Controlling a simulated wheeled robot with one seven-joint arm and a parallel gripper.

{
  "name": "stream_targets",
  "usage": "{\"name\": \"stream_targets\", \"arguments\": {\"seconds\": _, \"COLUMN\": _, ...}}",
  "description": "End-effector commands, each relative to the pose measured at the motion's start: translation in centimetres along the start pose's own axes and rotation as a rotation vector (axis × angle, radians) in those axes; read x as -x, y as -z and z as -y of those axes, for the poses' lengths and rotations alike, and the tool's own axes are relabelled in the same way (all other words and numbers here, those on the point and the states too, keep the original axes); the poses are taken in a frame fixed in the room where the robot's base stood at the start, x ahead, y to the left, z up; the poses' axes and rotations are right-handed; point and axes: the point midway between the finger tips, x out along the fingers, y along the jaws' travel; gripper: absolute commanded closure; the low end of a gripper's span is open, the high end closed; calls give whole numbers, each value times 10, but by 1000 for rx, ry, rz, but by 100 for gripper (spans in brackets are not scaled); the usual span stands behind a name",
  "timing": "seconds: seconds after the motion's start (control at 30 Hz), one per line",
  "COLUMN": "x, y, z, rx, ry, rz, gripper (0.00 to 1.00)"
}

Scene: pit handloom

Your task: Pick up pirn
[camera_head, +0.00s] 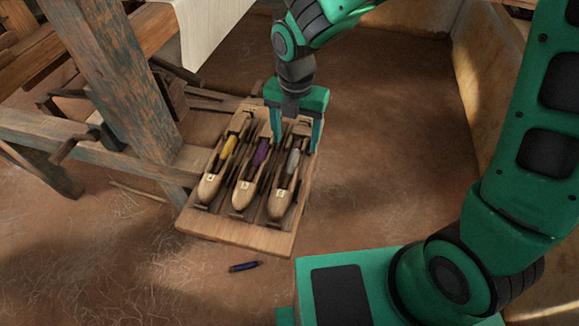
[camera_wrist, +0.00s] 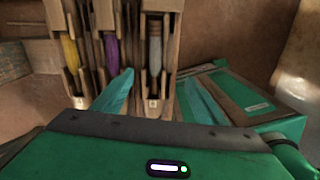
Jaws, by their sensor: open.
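Three wooden shuttles lie side by side on a wooden board (camera_head: 232,233), each holding a pirn: yellow (camera_head: 229,146) at the left, purple (camera_head: 261,153) in the middle, grey (camera_head: 293,161) at the right. A dark blue pirn (camera_head: 244,267) lies loose on the floor in front of the board. My gripper (camera_head: 296,145) is open and empty over the far right part of the board, by the grey pirn's shuttle. In the wrist view, the grey pirn (camera_wrist: 155,45) shows between the fingers (camera_wrist: 160,105), with the purple pirn (camera_wrist: 110,50) and yellow pirn (camera_wrist: 70,50) to the left.
The loom's thick wooden post (camera_head: 115,80) and beam (camera_head: 75,135) stand left of the board. Pale cloth (camera_head: 210,35) hangs above it. The earthen floor (camera_head: 390,150) right of the board is clear up to the pit wall (camera_head: 490,70).

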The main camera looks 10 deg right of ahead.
Motion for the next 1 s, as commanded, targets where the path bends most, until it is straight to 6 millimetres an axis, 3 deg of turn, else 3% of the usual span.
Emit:
{"name": "stream_targets", "arguments": {"seconds": 0.2, "x": -19, "y": 12, "z": -15, "rx": 116, "ry": -7, "rz": -12, "gripper": 34}}
{"name": "stream_targets", "arguments": {"seconds": 0.4, "x": -48, "y": 11, "z": -14, "rx": 113, "ry": -5, "rz": -13, "gripper": 34}}
{"name": "stream_targets", "arguments": {"seconds": 0.67, "x": -66, "y": 10, "z": -14, "rx": 110, "ry": -7, "rz": -10, "gripper": 34}}
{"name": "stream_targets", "arguments": {"seconds": 1.0, "x": -107, "y": 8, "z": -12, "rx": 109, "ry": -6, "rz": -12, "gripper": 34}}
